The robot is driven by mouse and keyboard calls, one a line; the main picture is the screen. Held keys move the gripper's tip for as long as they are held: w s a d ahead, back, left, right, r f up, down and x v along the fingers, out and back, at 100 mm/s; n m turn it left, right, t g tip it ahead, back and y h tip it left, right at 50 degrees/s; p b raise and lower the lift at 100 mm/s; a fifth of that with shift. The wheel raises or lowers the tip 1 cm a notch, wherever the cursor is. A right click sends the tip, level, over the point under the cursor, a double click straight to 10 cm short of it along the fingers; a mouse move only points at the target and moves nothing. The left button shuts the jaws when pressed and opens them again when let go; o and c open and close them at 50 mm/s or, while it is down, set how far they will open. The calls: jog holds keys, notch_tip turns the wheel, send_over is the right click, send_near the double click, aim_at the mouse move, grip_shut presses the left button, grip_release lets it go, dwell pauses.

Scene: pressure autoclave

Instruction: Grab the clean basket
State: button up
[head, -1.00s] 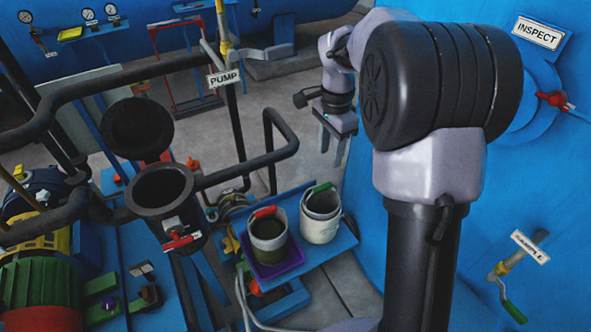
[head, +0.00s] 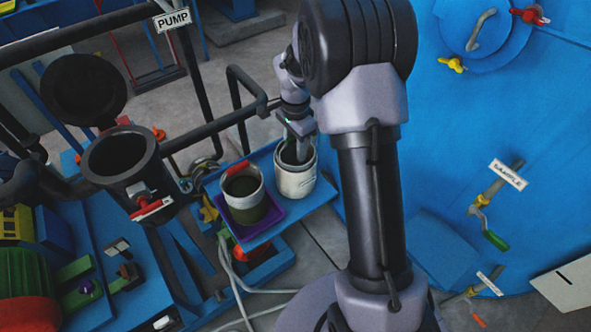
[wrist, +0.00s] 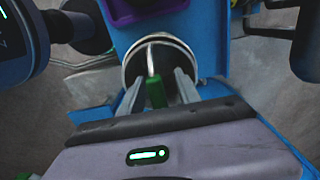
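The white basket (head: 297,187), which had a green grip on its rim, stands upright on a blue shelf; it also shows in the wrist view (wrist: 185,47). Its green grip (wrist: 156,94) sits on a thin pale handle wire. My gripper (head: 299,152) points down at the white basket's mouth, its fingertips at or just inside the rim. In the wrist view my gripper (wrist: 159,84) is open, with one finger on each side of the green grip. I cannot tell whether either finger touches it. A second basket (head: 246,205) with a red grip and dark contents stands beside it.
A purple tray (head: 264,226) holds the red-gripped basket on the blue shelf (head: 315,197). An open dark vessel (head: 122,155) and dark pipes stand to the left. A blue wall with valves and a SAMPLE sign (head: 508,174) is at right.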

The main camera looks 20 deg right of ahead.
jog(key=shift+r, duration=0.15)
grip_shut()
dwell(1.2)
